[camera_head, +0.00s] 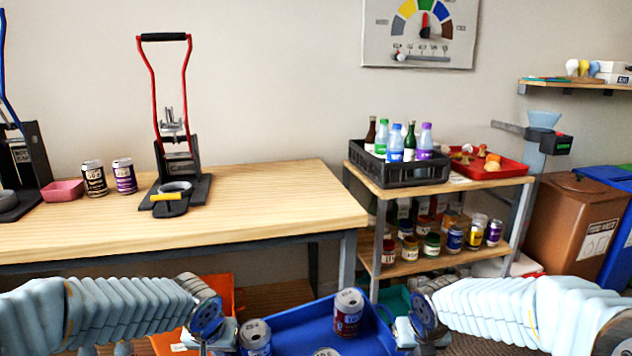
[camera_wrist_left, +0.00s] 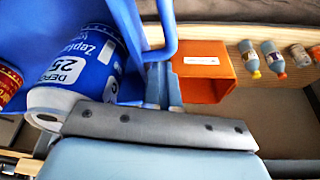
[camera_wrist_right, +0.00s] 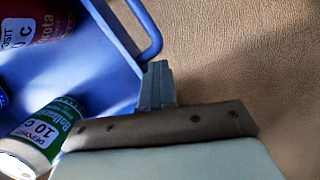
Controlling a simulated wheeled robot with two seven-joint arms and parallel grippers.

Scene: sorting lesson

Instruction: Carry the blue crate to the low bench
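The blue crate (camera_head: 372,336) is at the bottom centre of the head view, cut off by the lower edge, with several cans inside. A red can (camera_head: 348,318) and a blue can (camera_head: 255,338) stand out; a green can (camera_wrist_right: 45,132) shows in the right wrist view. My left gripper (camera_wrist_left: 163,85) is shut on the crate's handle at its left side. My right gripper (camera_wrist_right: 155,82) is shut on the handle at its right side. A low wooden surface (camera_head: 275,297) lies behind the crate; I cannot tell if it is the low bench.
An orange bin (camera_wrist_left: 203,75) and several bottles (camera_wrist_left: 270,60) rest on low wood beside the crate. A wooden workbench (camera_head: 270,205) with can presses stands ahead. A shelf unit (camera_head: 450,187) with a black bottle crate (camera_head: 398,172) and a red tray (camera_head: 510,170) stands right.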

